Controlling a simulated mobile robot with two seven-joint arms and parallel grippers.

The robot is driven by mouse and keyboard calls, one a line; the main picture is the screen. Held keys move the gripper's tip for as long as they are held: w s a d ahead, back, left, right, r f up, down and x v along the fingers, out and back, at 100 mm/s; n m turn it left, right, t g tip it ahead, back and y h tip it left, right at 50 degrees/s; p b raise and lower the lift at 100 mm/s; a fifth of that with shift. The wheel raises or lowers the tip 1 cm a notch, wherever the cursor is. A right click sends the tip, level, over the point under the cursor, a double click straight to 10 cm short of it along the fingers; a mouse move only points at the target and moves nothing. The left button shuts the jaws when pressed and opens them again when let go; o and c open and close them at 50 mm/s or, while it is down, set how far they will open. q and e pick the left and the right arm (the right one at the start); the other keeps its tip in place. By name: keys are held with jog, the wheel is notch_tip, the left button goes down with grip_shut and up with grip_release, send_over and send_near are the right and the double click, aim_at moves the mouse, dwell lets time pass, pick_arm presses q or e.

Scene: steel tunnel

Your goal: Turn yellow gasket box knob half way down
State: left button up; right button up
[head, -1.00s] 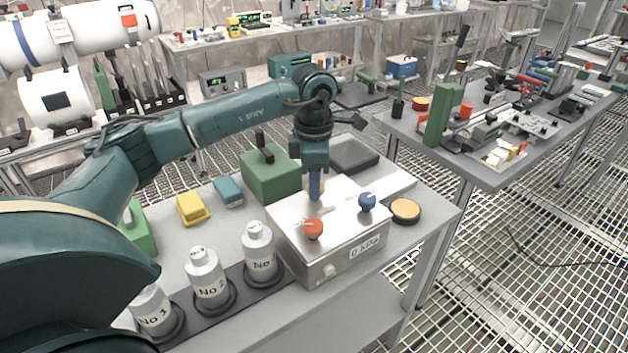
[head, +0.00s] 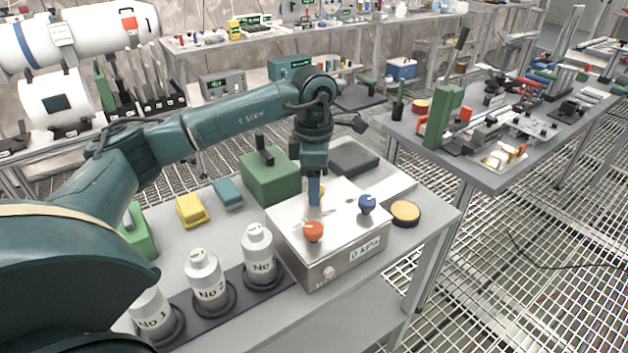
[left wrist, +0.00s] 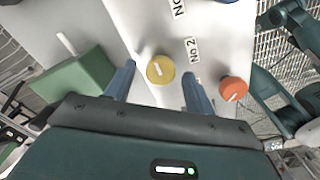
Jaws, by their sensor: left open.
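The gasket box (head: 318,258) is a metal box with a white top on the near table. Its yellow knob (left wrist: 160,69) shows in the left wrist view, with a pale line on its face. In the head view only a sliver of the yellow knob (head: 323,189) shows behind my gripper. My left gripper (head: 315,203) points down over the box. In the left wrist view its blue fingers (left wrist: 158,88) are open, one on each side of the yellow knob, with gaps; contact is not visible. An orange knob (head: 313,231) and a blue knob (head: 367,204) are nearby. My right gripper is not in view.
Several white bottles (head: 207,277) stand in a dark rack left of the box. A green block (head: 268,178) is behind it, and a round yellow-topped disc (head: 405,212) lies to its right. The orange knob (left wrist: 233,89) is close to one finger.

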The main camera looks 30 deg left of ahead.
pick_arm(q)
notch_tip(320, 180, up, 13)
dwell(0.6)
dwell(4.3)
